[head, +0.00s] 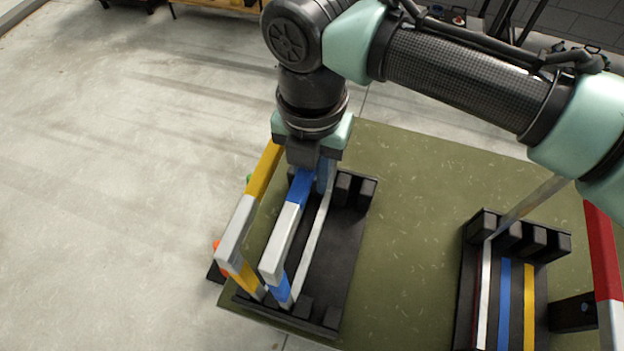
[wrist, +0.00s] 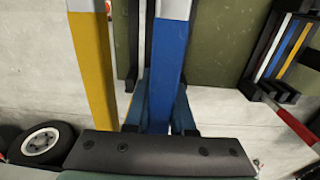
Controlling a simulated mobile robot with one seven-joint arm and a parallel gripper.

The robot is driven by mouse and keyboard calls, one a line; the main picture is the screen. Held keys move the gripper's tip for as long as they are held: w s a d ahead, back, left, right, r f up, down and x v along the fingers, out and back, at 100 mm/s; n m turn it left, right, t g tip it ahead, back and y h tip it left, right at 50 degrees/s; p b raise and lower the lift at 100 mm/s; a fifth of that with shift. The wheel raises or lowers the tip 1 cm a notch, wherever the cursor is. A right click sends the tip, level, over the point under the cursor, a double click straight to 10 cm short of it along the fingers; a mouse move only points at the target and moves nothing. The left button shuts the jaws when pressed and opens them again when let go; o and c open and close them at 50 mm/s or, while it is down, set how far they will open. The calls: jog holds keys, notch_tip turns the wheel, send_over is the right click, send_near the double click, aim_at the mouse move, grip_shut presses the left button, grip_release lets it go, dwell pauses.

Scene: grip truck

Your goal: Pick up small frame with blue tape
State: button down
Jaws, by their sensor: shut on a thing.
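The small frame with blue tape (head: 283,240) stands upright in the left black slotted rack (head: 333,262) in the head view. It is white with blue bands at its corners. My gripper (head: 314,174) points down at the frame's far upper end and is shut on it there. In the wrist view the blue-taped bar (wrist: 166,65) runs down between the fingers of my gripper (wrist: 160,118). The fingertips are partly hidden behind the frame and my wrist.
A frame with yellow tape (head: 250,205) stands close on the left, also in the wrist view (wrist: 92,60). A second rack (head: 548,243) with colored stripes and a red-taped frame (head: 602,250) are on the right. The green top (head: 425,220) between the racks is clear.

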notch_tip(320, 180, up, 28)
jog(key=p, duration=1.1)
jog(key=shift+f+p, duration=0.2)
jog(key=shift+p, duration=0.1)
dwell(0.8)
dwell(1.2)
